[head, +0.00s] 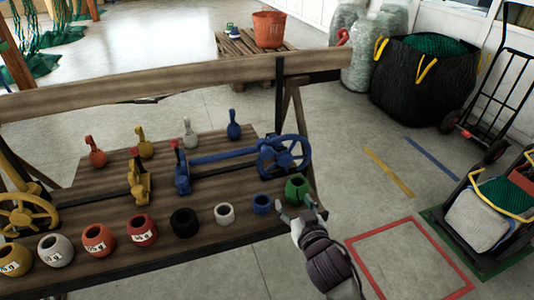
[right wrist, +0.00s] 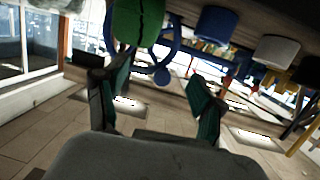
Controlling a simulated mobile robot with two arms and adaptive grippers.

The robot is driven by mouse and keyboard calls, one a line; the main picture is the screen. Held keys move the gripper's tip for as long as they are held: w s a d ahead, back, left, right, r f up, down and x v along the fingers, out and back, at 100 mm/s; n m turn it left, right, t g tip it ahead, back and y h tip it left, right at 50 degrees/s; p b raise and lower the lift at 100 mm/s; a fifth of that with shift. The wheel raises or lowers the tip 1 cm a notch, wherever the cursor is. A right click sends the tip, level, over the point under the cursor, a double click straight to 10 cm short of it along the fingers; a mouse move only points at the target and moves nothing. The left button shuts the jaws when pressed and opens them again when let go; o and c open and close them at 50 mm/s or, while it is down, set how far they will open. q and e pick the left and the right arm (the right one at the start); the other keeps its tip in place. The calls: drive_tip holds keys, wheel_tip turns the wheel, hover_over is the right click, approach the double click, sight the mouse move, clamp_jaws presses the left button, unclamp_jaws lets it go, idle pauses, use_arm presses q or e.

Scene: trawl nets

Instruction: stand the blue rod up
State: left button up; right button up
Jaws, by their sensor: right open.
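The blue rod (head: 222,155) lies nearly level above the wooden bench, between a blue upright holder (head: 182,170) with a red top and a blue handwheel (head: 284,155). My right gripper (head: 296,212) is at the bench's front right corner, beside the green ring (head: 297,188), below and to the right of the rod. In the right wrist view my right gripper (right wrist: 155,100) has its fingers spread with nothing between them; the green ring (right wrist: 138,22) shows beyond the fingertips. I cannot make out the rod clearly there. My left gripper is not in view.
Along the bench's front edge stand several rings, including a blue one (head: 262,204) and a white one (head: 224,213). Several bottle-shaped pieces, one blue (head: 234,125), stand behind. A yellow handwheel (head: 28,214) is at left. Floor inside the red outline (head: 405,262) is clear.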

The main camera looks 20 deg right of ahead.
sight(268, 155)
drive_tip(key=w+r, duration=0.1)
drive_tip(key=w, duration=0.4)
drive_tip(key=w+a+r+t+y, duration=0.1)
drive_tip(key=w, duration=0.5)
drive_tip(key=w+a+r+t, duration=0.1)
drive_tip(key=w+r, duration=0.1)
drive_tip(key=w, duration=0.4)
drive_tip(key=shift+w+n+p, duration=0.1)
drive_tip(key=shift+n+p, duration=0.3)
clamp_jaws()
